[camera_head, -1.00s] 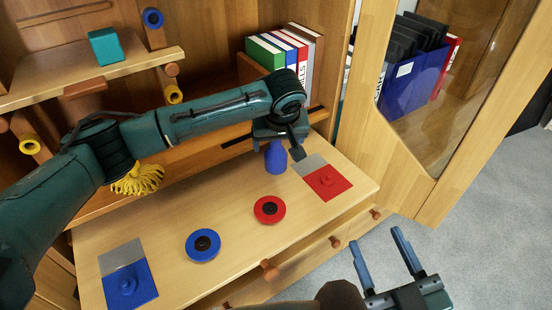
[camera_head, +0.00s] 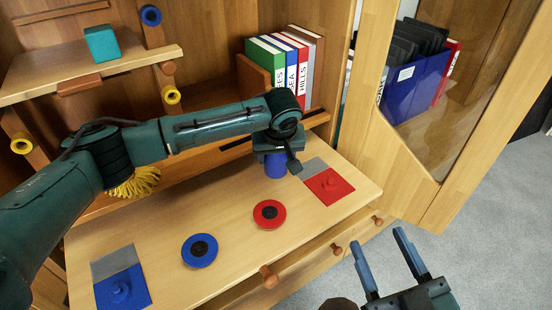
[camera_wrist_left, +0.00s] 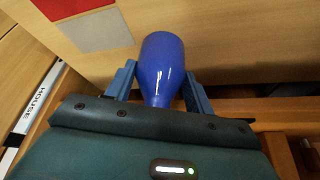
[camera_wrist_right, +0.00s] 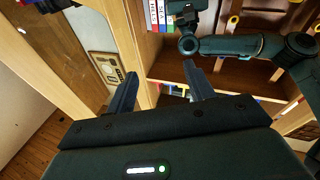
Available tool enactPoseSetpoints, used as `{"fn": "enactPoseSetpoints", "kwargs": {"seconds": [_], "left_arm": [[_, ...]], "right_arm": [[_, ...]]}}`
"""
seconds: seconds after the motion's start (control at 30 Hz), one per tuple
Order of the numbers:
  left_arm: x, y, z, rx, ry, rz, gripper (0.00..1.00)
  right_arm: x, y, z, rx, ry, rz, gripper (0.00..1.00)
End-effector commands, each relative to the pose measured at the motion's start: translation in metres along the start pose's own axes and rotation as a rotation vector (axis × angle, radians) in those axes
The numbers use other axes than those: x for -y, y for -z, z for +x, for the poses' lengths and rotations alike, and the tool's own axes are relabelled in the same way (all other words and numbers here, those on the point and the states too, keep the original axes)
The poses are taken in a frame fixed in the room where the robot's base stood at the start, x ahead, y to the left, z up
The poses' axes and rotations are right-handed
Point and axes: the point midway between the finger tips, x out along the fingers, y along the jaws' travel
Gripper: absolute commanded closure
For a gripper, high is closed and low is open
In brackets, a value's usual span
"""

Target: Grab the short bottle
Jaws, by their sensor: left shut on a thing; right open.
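A short blue bottle (camera_head: 276,166) is upright at the back of the wooden desk top, its upper part hidden under my left gripper (camera_head: 278,152) in the head view. In the left wrist view the blue bottle (camera_wrist_left: 162,62) sits between the two fingers of my left gripper (camera_wrist_left: 160,80), which is shut on it. Whether its base touches the desk is hard to tell. My right gripper (camera_head: 377,238) is open and empty, in front of the desk at the lower right; its spread fingers show in the right wrist view (camera_wrist_right: 160,80).
A red square (camera_head: 327,187) with a grey patch lies right of the bottle, a blue square (camera_head: 122,290) at front left. Blue (camera_head: 199,250) and red (camera_head: 269,214) discs lie between. Books (camera_head: 290,65) stand behind. A glazed door (camera_head: 440,110) stands open at right.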

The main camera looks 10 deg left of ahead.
Motion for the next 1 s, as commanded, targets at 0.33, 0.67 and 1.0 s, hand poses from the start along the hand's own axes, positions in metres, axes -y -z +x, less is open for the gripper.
{"fn": "enactPoseSetpoints", "kwargs": {"seconds": [0.33,0.67,1.0], "left_arm": [[0.0,0.0,0.0,-0.001,-0.001,0.0,0.75],[0.0,-0.001,-0.008,0.0,-0.002,0.0,0.75],[0.001,0.016,-0.058,-0.001,-0.003,-0.002,0.75]], "right_arm": [[0.0,0.001,0.0,-0.002,0.0,-0.002,0.47],[-0.002,0.007,0.001,-0.004,-0.001,-0.015,0.47],[-0.005,0.011,-0.002,0.033,-0.001,-0.086,0.47]]}}
